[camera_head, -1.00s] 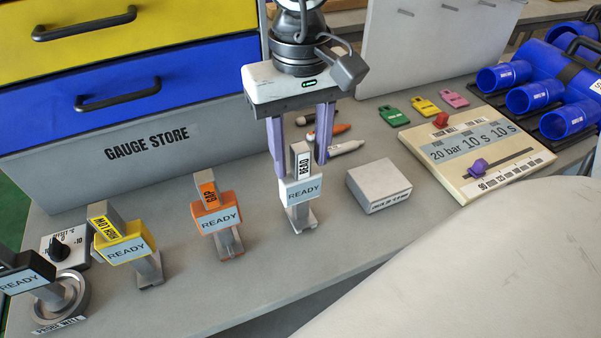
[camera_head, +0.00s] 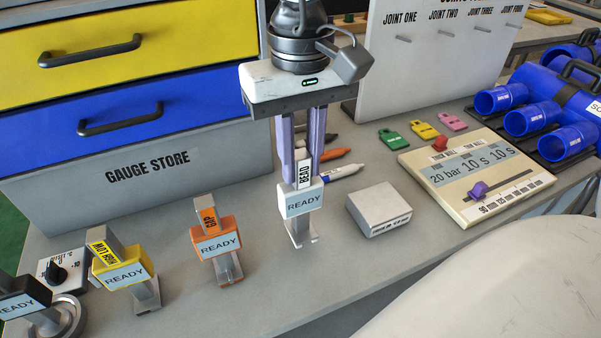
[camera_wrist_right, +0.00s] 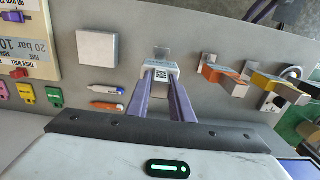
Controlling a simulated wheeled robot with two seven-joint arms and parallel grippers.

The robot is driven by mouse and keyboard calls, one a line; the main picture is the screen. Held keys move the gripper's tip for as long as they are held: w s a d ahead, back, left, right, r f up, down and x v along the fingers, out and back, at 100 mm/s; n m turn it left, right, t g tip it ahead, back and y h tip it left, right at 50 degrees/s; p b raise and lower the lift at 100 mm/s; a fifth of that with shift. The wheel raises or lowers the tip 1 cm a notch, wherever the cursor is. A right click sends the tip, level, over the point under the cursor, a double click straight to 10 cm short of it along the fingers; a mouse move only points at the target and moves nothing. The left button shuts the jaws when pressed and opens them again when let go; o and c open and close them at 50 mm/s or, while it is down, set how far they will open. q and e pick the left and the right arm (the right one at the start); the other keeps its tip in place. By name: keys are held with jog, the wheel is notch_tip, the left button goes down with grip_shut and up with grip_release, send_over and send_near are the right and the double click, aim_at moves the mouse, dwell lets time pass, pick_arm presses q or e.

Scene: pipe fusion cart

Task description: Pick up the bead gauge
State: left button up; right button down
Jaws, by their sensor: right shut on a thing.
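The bead gauge (camera_head: 304,201) is a white block with a BEAD tag, a READY face and a grey metal foot. It stands upright on the grey bench, or very slightly above it; I cannot tell which. My right gripper (camera_head: 302,180) points down from above, with its two lilac fingers shut on the gauge's upper part. In the right wrist view, the bead gauge (camera_wrist_right: 160,68) shows between the fingertips of the right gripper (camera_wrist_right: 161,77). My left gripper is not in view.
An orange GAP gauge (camera_head: 216,243) and a yellow HIGH LOW gauge (camera_head: 122,270) stand to the left. A white box (camera_head: 379,208) sits close on the right. Pens (camera_head: 340,172) lie behind. The blue drawer (camera_head: 130,105) rises at the back left.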

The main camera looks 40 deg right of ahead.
notch_tip(320, 180, up, 25)
jog(key=p, duration=0.2)
jog(key=shift+f, duration=0.2)
